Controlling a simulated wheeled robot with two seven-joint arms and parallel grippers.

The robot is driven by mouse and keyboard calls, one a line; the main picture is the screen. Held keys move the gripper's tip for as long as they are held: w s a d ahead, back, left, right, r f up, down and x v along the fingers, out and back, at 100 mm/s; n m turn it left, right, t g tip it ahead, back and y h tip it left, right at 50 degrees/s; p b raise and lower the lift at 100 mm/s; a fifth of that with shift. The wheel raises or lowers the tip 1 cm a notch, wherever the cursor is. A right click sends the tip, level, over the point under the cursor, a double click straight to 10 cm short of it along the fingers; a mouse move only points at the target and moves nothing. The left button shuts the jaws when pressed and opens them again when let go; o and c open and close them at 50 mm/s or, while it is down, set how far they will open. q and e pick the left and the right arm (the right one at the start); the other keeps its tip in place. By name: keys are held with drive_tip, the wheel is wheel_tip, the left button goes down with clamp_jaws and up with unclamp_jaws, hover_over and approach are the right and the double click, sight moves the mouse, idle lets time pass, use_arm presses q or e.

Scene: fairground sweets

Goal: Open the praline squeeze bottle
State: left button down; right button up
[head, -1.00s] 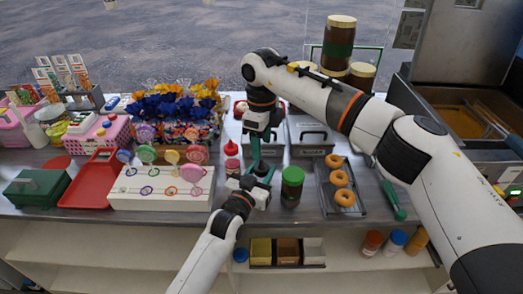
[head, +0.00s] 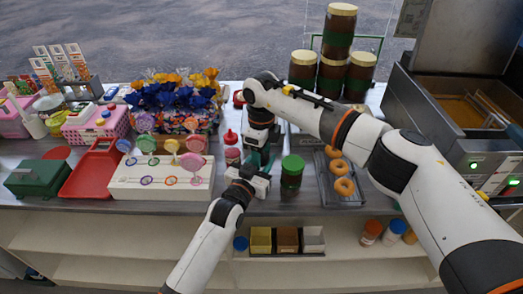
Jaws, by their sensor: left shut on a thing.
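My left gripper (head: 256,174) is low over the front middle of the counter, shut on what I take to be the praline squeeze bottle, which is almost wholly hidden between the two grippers. Whether the right fingers are open or shut cannot be made out, and the bottle's cap is not visible. A bottle with a red nozzle cap (head: 231,139) stands just left of the grippers. A brown jar with a green lid (head: 291,172) stands just right of them.
A tray of donuts (head: 343,187) lies to the right, under my right forearm. A white lollipop stand (head: 160,190), a red tray (head: 88,174) and a green box (head: 38,180) are on the left. Stacked jars (head: 338,30) stand behind. The fryer (head: 470,100) is at the right.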

drive_tip(key=c, duration=0.9)
drive_tip(key=n, duration=0.3)
drive_tip(key=o, duration=1.1)
drive_tip(key=shift+r, duration=0.1)
